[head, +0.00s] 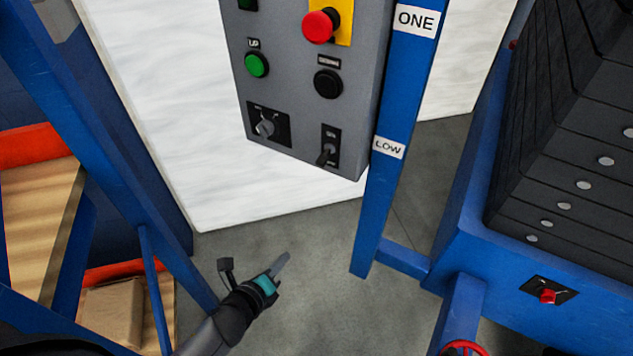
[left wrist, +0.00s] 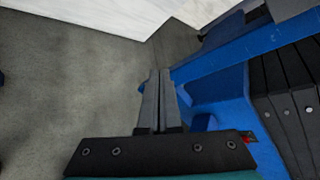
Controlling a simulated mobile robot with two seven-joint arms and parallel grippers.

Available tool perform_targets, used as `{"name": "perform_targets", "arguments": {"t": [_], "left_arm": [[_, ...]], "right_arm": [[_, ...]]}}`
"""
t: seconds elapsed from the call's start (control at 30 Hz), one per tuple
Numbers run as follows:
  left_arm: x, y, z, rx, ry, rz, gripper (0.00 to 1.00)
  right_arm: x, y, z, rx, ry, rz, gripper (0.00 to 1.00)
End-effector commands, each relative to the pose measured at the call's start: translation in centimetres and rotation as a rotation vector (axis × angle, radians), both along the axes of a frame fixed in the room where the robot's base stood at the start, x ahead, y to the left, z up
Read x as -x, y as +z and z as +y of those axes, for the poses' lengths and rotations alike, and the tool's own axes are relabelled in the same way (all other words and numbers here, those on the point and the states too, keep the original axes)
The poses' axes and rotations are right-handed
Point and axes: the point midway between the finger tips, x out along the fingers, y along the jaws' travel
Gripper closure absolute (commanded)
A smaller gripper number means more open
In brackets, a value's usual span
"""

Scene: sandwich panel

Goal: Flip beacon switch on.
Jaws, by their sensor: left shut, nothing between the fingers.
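A grey control panel (head: 352,60) hangs at the top centre of the head view. Low on its right side is a small toggle switch (head: 326,153) on a dark plate. Its lever points down and to the left; its small lettering is too blurred to read. To its left is a dark plate with a grey rotary knob (head: 265,127). I cannot tell from the labels which one is the beacon switch. My left gripper (head: 284,260) is below the panel, apart from it, over the floor. Its fingers (left wrist: 160,78) are shut and empty. My right gripper is out of view.
The panel also carries a green button (head: 256,65), a black button (head: 327,83) and a red mushroom button (head: 320,25). A blue post (head: 375,190) stands right of the panel. A blue frame with dark stacked blocks (head: 580,180) fills the right. Shelving (head: 40,230) is left.

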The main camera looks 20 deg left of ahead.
Motion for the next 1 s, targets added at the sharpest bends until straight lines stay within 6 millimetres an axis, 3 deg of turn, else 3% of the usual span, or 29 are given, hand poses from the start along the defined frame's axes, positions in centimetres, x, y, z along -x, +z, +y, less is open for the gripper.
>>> {"name": "perform_targets", "arguments": {"t": [0.1,0.2,0.33,0.5,0.83,1.0], "left_arm": [[-2.8,5.6,-0.8,-0.319,-0.191,-0.198,1.00],[-3.9,9.4,-1.5,-0.541,-0.291,-0.323,1.00],[-4.5,12.6,-2.2,-0.728,-0.358,-0.422,1.00],[-4.7,14.0,-2.4,-0.810,-0.382,-0.462,1.00],[-4.8,13.9,-2.5,-0.807,-0.381,-0.461,1.00],[-6.1,13.8,-2.7,-0.805,-0.380,-0.462,1.00]], "right_arm": [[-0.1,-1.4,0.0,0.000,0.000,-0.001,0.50],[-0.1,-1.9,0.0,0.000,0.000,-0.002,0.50],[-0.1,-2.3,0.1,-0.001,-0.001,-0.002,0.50],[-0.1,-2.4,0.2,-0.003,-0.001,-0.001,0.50],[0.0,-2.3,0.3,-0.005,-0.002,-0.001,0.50],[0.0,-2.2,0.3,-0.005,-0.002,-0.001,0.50]]}}
